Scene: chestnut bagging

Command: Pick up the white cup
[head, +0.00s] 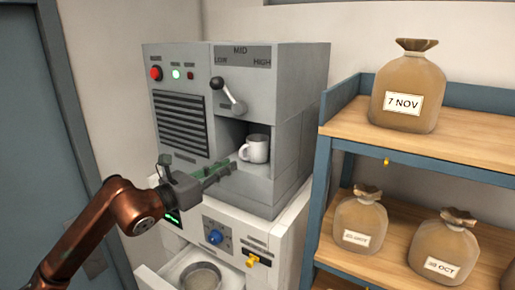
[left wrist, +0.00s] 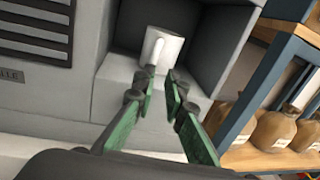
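The white cup (head: 256,148) stands upright in the open recess of the grey machine (head: 290,90), its handle toward the left in the head view. It also shows in the left wrist view (left wrist: 162,47), just beyond the fingertips. My left gripper (head: 226,168) reaches in from the left, in front of the recess and a little left of the cup. In the left wrist view its two green fingers (left wrist: 163,88) are apart with a gap between them, and nothing is held. The cup appears apart from the fingers. My right gripper is in neither view.
A lever (head: 234,98) sticks out above the recess. Below it, a white cabinet has an open drawer holding a round pan (head: 201,277). A blue-framed shelf (head: 345,105) with wooden boards and tied brown bags (head: 408,88) stands close on the right.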

